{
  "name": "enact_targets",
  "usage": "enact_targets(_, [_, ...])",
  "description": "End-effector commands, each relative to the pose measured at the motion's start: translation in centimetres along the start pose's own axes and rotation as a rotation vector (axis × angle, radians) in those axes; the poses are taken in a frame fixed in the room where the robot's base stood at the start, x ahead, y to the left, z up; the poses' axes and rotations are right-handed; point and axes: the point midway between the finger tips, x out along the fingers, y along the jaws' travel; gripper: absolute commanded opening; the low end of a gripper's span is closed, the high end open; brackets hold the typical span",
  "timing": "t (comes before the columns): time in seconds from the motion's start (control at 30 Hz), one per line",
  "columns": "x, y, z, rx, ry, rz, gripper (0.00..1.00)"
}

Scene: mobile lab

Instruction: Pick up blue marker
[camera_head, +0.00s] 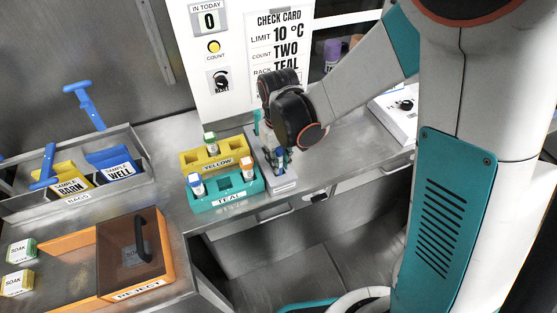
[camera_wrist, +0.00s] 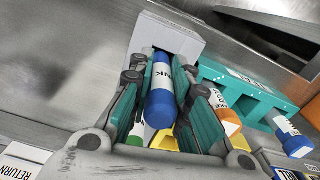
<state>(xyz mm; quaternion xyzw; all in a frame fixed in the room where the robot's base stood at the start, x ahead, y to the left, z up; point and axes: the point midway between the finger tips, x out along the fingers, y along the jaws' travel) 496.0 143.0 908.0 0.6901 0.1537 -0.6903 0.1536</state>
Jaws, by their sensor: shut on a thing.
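The blue marker (camera_wrist: 160,104), with a white label reading "NK", lies between the two teal finger pads in the wrist view. My gripper (camera_wrist: 162,85) is shut on it, with a pad against each side. The marker's far end is over or in a light grey tray (camera_wrist: 190,42); I cannot tell whether it touches. In the head view my gripper (camera_head: 280,160) points down over the narrow grey tray (camera_head: 284,186), and the marker is mostly hidden by the fingers. A green-capped item shows partly behind the fingers in the wrist view.
Left of the tray stand a yellow rack (camera_head: 188,160) and a teal rack (camera_head: 228,197) holding capped vials, close to my gripper. A bags bin (camera_head: 20,205) and an orange reject box (camera_head: 160,258) are further left.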

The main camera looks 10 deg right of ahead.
Motion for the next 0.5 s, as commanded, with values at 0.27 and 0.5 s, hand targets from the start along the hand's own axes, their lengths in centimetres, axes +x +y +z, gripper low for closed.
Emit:
enact_targets(0.27, [-5.1, 0.0, 0.0, 0.0, 0.0, 0.0, 0.01])
enact_targets(0.5, [-10.3, 0.0, 0.0, 0.0, 0.0, 0.0, 0.01])
